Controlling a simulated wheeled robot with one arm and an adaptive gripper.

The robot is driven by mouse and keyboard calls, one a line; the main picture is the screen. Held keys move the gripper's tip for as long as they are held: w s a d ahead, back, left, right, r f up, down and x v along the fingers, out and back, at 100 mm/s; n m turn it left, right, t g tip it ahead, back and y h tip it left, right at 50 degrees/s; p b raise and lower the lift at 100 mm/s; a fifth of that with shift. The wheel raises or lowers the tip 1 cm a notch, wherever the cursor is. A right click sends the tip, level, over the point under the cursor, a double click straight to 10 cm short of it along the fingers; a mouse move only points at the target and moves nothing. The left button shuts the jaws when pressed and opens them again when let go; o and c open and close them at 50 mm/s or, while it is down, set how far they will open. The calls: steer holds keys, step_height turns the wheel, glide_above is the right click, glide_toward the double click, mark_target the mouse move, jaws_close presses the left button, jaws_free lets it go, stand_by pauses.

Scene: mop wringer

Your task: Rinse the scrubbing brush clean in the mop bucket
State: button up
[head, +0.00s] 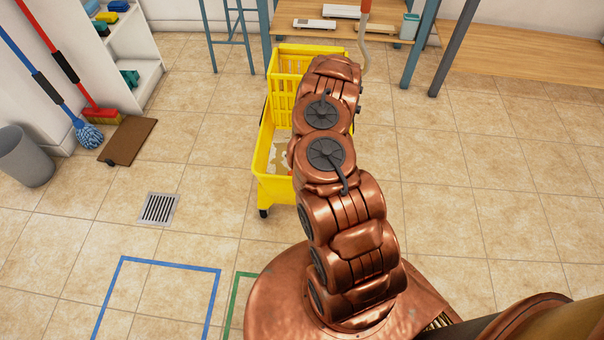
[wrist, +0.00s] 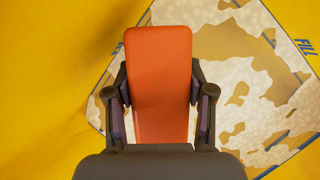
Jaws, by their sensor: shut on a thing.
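The yellow mop bucket (head: 258,165) stands on the tiled floor, partly hidden by my arm in the head view. Murky water with patches of pale foam (head: 281,158) shows inside it. In the wrist view, my gripper (wrist: 159,95) is shut on the scrubbing brush (wrist: 160,60), an orange block with rounded corners between both fingers. Foamy brown water (wrist: 228,45) and the bucket's yellow wall (wrist: 45,90) lie beyond it. The bristles are hidden, and I cannot tell whether the brush touches the water.
The wringer's lever with a red grip (head: 365,8) rises behind my arm. A wooden bench (head: 290,38) stands behind the bucket. A floor drain (head: 159,209), brown mat (head: 128,140) and grey bin (head: 25,160) lie left. Floor to the right is clear.

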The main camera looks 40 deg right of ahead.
step_height(320, 180, up, 15)
steer(key=p, duration=1.1)
steer(key=shift+p, duration=0.35)
stand_by(2.1)
